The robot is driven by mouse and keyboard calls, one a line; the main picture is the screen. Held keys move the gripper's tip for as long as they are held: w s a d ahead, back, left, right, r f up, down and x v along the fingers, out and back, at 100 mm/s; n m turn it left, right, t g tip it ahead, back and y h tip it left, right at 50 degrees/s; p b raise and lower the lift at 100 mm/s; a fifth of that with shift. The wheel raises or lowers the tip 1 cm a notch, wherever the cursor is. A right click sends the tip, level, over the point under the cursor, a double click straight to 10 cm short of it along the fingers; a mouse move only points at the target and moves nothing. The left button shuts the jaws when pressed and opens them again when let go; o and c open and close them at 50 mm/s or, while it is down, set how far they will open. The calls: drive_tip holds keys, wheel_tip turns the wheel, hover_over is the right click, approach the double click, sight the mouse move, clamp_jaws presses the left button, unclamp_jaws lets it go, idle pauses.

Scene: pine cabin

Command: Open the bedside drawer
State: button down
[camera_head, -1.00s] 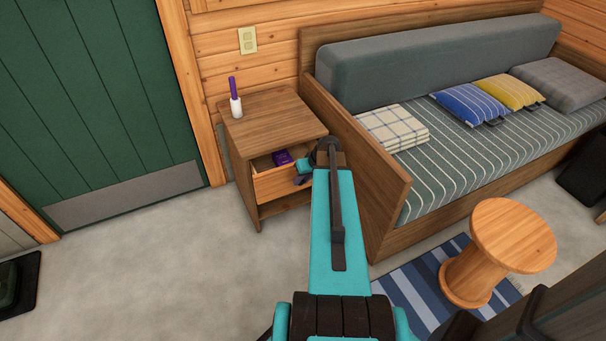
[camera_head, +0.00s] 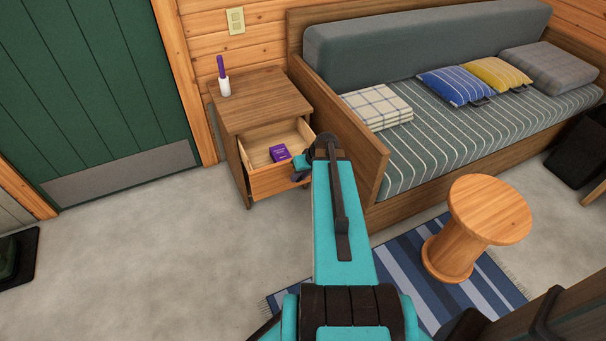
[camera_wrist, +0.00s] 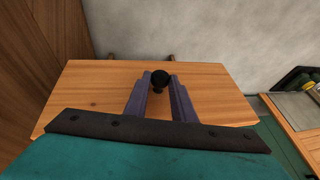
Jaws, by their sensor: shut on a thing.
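The bedside drawer (camera_head: 262,184) stands well out of the wooden nightstand (camera_head: 266,97), with its inside showing. A small purple box (camera_head: 280,153) lies in it. In the wrist view the drawer's front panel (camera_wrist: 90,92) fills the middle, with a round black knob (camera_wrist: 160,77) on it. My gripper (camera_wrist: 160,84) is shut on the knob, one finger on each side. In the head view my gripper (camera_head: 301,169) is at the right part of the drawer front, partly hidden by my arm.
A purple and white bottle-like item (camera_head: 223,82) stands on the nightstand. A daybed (camera_head: 370,165) with cushions is close on the right. A round wooden stool (camera_head: 488,210) stands on a striped blue rug (camera_head: 409,270). The floor (camera_head: 140,260) in front of the green door is clear.

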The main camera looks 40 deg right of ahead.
drive_tip(key=c, duration=1.5)
unclamp_jaws()
drive_tip(key=shift+s+r, duration=0.1)
drive_tip(key=p+v, duration=1.2)
drive_tip(key=v, duration=0.1)
drive_tip(key=shift+r+p, duration=0.3)
drive_tip(key=shift+p, duration=0.05)
drive_tip(key=shift+s, duration=0.1)
